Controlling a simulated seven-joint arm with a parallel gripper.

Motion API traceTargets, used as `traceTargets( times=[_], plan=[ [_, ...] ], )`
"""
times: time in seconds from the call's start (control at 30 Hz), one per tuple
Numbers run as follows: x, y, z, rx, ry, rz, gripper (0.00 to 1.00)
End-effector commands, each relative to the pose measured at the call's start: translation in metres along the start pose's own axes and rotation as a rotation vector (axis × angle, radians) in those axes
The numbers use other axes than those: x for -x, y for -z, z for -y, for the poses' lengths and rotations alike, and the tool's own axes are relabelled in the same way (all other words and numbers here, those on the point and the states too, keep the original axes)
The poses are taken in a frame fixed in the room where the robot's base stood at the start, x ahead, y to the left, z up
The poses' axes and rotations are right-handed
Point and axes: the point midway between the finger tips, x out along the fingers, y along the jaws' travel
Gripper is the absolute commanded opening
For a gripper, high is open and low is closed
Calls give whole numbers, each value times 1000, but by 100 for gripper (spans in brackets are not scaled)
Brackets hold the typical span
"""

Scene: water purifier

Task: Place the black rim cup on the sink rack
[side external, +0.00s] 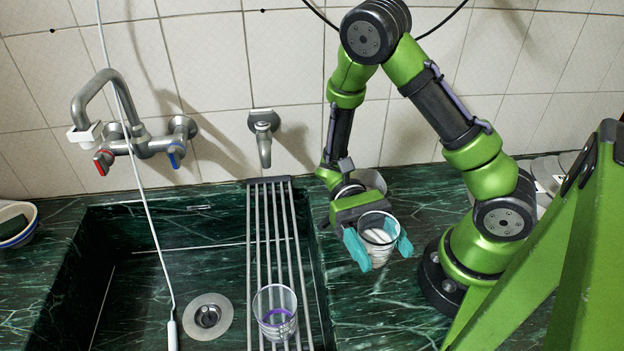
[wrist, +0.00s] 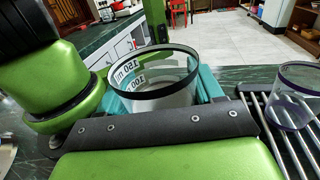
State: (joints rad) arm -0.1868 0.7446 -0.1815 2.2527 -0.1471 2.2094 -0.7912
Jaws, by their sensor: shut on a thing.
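The black rim cup (side external: 378,238) is a clear cup with a dark rim, held between the teal fingers of my gripper (side external: 377,248). It is upright, over the green counter to the right of the sink. In the wrist view the cup (wrist: 153,80) shows its black rim and printed measuring marks, with a teal finger of my gripper (wrist: 160,90) on either side. I cannot tell whether its base touches the counter. The sink rack (side external: 254,235) is a set of metal bars across the right part of the sink. It also shows in the wrist view (wrist: 278,133).
A clear cup with a purple band (side external: 276,312) stands on the near end of the rack. Another clear cup (side external: 371,180) is behind my gripper. A faucet (side external: 263,138) overhangs the rack's far end. The rack's middle and far bars are clear.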

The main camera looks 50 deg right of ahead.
Motion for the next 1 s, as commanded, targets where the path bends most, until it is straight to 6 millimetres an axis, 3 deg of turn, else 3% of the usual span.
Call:
traceTargets(
  times=[0.2,0.47,0.57,0.73,1.0],
  plan=[
    [-2,7,-59,-2,-472,-1,26],
    [30,-3,-112,-1,-974,-2,26],
    [48,-11,-124,-2,-1148,-3,26],
    [94,-18,-148,0,-1468,0,26],
    [164,-32,-143,0,-1949,-1,26]
  ],
)
